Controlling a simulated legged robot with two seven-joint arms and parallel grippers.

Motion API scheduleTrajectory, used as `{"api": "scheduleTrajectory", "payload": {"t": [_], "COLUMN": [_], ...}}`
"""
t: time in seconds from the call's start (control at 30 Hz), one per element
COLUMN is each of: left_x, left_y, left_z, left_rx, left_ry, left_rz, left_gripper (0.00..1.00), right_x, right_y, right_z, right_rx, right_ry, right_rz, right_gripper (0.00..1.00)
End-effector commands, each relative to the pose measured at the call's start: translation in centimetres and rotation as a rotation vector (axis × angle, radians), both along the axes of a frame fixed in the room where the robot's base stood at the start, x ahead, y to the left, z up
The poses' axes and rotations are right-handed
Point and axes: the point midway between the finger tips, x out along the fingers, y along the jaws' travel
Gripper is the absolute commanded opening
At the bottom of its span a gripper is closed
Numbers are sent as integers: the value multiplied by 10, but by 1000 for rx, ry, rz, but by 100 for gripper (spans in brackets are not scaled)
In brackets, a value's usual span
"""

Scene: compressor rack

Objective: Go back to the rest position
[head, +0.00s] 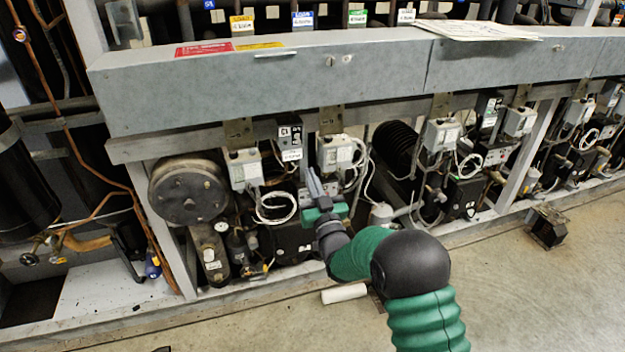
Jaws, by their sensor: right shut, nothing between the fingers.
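My right gripper (314,184) is in front of the compressor rack (270,82), at the end of my green and black right arm, which comes in from the lower right. Its grey fingers are together and point up, with nothing between them. In the picture they overlap the small control boxes under the grey beam; I cannot tell whether they touch anything. My left gripper is not in the head view.
Grey control boxes (336,152) with looped white cables hang under the beam. Copper pipes (68,135) and a black cylinder (22,185) stand at the left. A white roll (344,293) and a dark block (546,226) lie on the concrete floor (540,300), which is mostly clear at the right.

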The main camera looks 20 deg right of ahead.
Motion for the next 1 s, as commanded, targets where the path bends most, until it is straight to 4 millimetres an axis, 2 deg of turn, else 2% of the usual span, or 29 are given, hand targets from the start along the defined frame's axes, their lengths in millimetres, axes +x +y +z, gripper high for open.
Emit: {"api": "scheduleTrajectory", "payload": {"t": [0.23, 0.37, 0.47, 0.53, 0.63, 0.8, 0.97, 1.0], "left_x": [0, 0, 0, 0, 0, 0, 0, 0], "left_y": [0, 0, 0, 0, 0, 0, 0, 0], "left_z": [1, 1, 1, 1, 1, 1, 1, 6], "left_rx": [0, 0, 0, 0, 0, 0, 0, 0], "left_ry": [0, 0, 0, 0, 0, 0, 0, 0], "left_rz": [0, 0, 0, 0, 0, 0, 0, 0], "left_gripper": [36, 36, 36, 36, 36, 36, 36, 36], "right_x": [-2, -17, -64, -115, -185, -285, -367, -384], "right_y": [0, -2, -5, -7, -9, -10, -10, -10], "right_z": [0, -27, -73, -107, -142, -173, -187, -184], "right_rx": [-2, -11, -22, -27, -31, -35, -37, -36], "right_ry": [30, 267, 593, 830, 1088, 1396, 1622, 1668], "right_rz": [-1, -10, -20, -27, -32, -33, -32, -31], "right_gripper": [0, 0, 0, 0, 0, 0, 0, 0]}}
